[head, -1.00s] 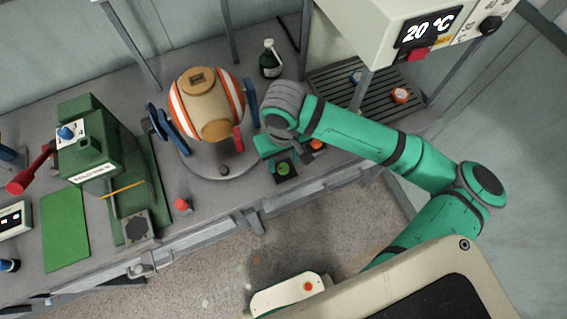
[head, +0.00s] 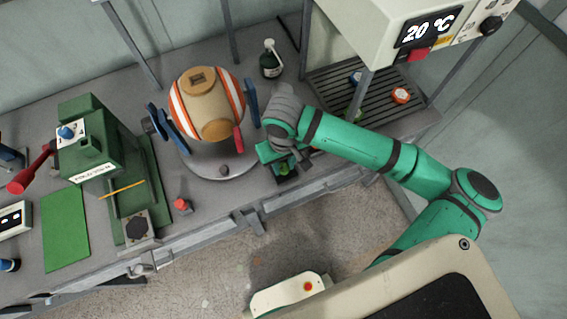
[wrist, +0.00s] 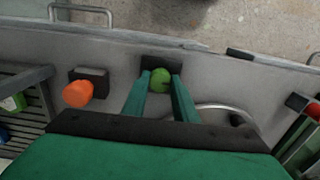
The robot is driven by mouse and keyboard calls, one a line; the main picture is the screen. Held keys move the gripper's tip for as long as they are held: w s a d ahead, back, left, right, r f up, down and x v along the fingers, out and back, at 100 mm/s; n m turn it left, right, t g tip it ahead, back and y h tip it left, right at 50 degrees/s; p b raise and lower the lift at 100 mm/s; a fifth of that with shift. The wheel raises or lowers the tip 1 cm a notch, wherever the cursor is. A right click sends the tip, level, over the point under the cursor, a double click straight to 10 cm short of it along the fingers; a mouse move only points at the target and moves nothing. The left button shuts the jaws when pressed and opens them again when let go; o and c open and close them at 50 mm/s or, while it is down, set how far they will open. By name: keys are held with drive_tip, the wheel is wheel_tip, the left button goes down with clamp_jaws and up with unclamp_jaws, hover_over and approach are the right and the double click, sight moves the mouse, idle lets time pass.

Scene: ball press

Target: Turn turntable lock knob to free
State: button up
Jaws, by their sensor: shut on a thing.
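A round green knob (wrist: 160,79) on a dark square base stands near the bench's front edge, to the right of the turntable (head: 205,174). I take it for the turntable lock knob; no label on it can be read. My gripper (wrist: 160,84) is shut on this knob, one teal finger on each side of it in the wrist view. In the head view my gripper (head: 285,163) comes down over the knob and partly hides it. The knob's pointer direction cannot be told. A tan barrel-shaped drum with orange and white stripes (head: 207,103) is on the turntable.
An orange knob (wrist: 78,93) on a dark base is beside the green one, hidden in the head view. A green press (head: 95,150) stands left, a dark bottle (head: 270,60) behind. A slatted rack (head: 375,78) lies under the 20 °C display unit (head: 430,28).

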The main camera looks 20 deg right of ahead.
drive_tip(key=n, duration=0.4)
drive_tip(key=shift+n, duration=0.4)
drive_tip(key=n, duration=0.4)
drive_tip(key=shift+n, duration=0.3)
drive_tip(key=n, duration=0.4)
drive_tip(key=shift+n, duration=2.1)
drive_tip(key=shift+s, duration=0.1)
drive_tip(key=o, duration=1.1)
drive_tip(key=shift+r, duration=0.1)
